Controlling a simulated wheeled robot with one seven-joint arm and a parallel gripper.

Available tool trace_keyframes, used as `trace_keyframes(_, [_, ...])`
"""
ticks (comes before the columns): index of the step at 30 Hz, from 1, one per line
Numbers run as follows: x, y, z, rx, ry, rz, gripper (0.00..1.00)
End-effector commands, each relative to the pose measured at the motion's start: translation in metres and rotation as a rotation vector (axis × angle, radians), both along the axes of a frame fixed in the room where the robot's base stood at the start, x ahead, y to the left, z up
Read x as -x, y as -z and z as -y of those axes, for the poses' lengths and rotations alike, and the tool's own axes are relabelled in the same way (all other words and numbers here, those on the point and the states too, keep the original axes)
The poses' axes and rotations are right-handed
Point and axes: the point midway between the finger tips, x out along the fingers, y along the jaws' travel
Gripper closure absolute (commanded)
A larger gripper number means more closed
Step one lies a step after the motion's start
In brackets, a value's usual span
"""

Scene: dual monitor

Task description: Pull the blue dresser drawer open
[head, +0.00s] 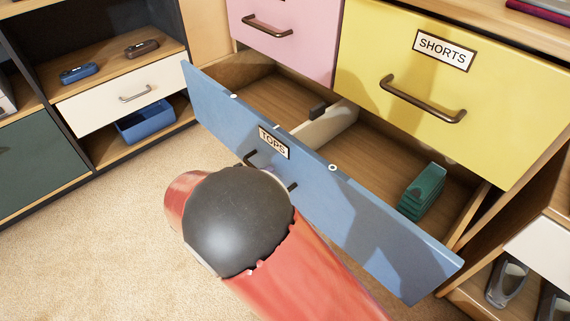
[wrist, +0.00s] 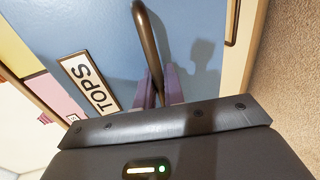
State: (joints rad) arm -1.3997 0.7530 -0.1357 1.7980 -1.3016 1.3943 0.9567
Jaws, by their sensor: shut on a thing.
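The blue drawer (head: 375,228) labelled TOPS (head: 273,143) stands pulled out of the dresser, with its inside showing from above. A white divider (head: 328,125) splits it, and a stack of green folded items (head: 422,192) lies in the right part. In the wrist view my gripper (wrist: 160,90) is shut on the drawer's dark bar handle (wrist: 147,38), with a finger on each side of it. The TOPS label (wrist: 88,84) is beside it on the blue front (wrist: 95,25). In the head view my arm hides the fingers and most of the handle.
Above are a closed yellow SHORTS drawer (head: 390,57) and a closed pink drawer (head: 295,45). At left is a shelf unit with a white drawer (head: 120,100) and a blue bin (head: 146,121). Glasses (head: 507,282) stand at lower right. Carpet (head: 80,240) is clear at left.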

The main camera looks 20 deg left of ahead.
Motion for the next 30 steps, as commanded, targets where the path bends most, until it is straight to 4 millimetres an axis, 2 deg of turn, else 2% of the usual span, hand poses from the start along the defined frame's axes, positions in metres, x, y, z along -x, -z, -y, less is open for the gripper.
trace_keyframes(1, [0.011, 0.003, -0.004, 0.0, -0.001, -0.003, 1.0])
trace_keyframes(6, [0.038, 0.003, -0.015, 0.001, 0.001, -0.003, 1.0])
trace_keyframes(12, [0.056, 0.002, -0.022, 0.003, 0.001, -0.002, 1.0])
trace_keyframes(27, [0.063, 0.002, -0.025, 0.003, 0.003, -0.003, 1.0])
trace_keyframes(28, [0.063, 0.002, -0.025, 0.003, 0.003, -0.003, 0.88])
trace_keyframes(30, [0.063, 0.002, -0.025, 0.003, 0.003, -0.003, 0.79])
